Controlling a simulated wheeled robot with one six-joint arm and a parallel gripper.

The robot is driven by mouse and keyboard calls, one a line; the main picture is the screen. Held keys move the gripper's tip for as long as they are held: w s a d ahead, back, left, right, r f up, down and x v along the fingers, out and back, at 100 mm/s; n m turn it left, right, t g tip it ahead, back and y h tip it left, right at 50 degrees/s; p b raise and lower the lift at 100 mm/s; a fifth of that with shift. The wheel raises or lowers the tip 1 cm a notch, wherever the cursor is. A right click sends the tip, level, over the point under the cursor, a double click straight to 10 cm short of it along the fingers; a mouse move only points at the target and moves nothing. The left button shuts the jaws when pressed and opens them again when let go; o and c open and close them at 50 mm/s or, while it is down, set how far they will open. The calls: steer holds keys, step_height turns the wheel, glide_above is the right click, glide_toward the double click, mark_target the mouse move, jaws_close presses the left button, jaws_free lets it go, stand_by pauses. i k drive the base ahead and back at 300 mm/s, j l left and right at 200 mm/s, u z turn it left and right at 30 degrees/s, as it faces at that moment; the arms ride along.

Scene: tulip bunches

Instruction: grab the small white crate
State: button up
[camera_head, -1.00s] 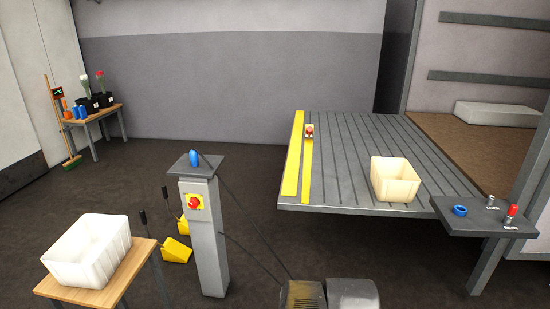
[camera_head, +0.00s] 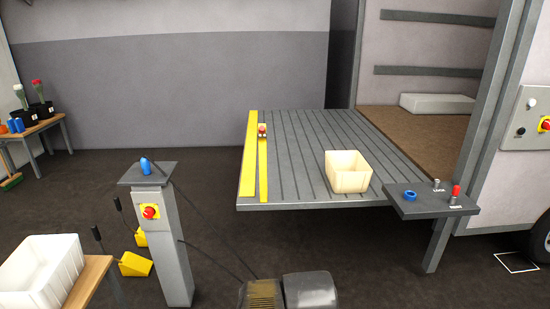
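Two open pale crates are in view. A cream-white crate (camera_head: 348,178) stands upright on the grey ribbed lift platform (camera_head: 290,190), near its front right edge, and looks empty. A whiter, ribbed crate (camera_head: 35,280) stands on a wooden table at the lower left, partly cut off by the picture's left edge. It appears larger but is nearer, so I cannot tell for sure which is the smaller. My gripper is not in view, and nothing is seen touching either crate.
A grey post (camera_head: 160,235) with a red button stands between the table and platform. Yellow chocks (camera_head: 134,264) lie behind it. A control shelf (camera_head: 430,200) juts out at the platform's right corner. A flower table (camera_head: 35,130) stands far left. The floor before the platform shows some free room.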

mark_target(42, 273)
steer(key=i+j, duration=0.15)
steer(key=j, duration=0.2)
steer(key=i+j, duration=0.1)
steer(key=j, duration=0.25)
steer(key=i+j+u, duration=0.1)
steer(key=j, duration=0.3)
steer(key=i+j, duration=0.2)
steer(key=j, duration=0.15)
steer(key=i+j, duration=0.15)
steer(key=j, duration=0.2)
steer(key=i+j, duration=0.15)
steer(key=j, duration=0.2)
steer(key=u, duration=0.05)
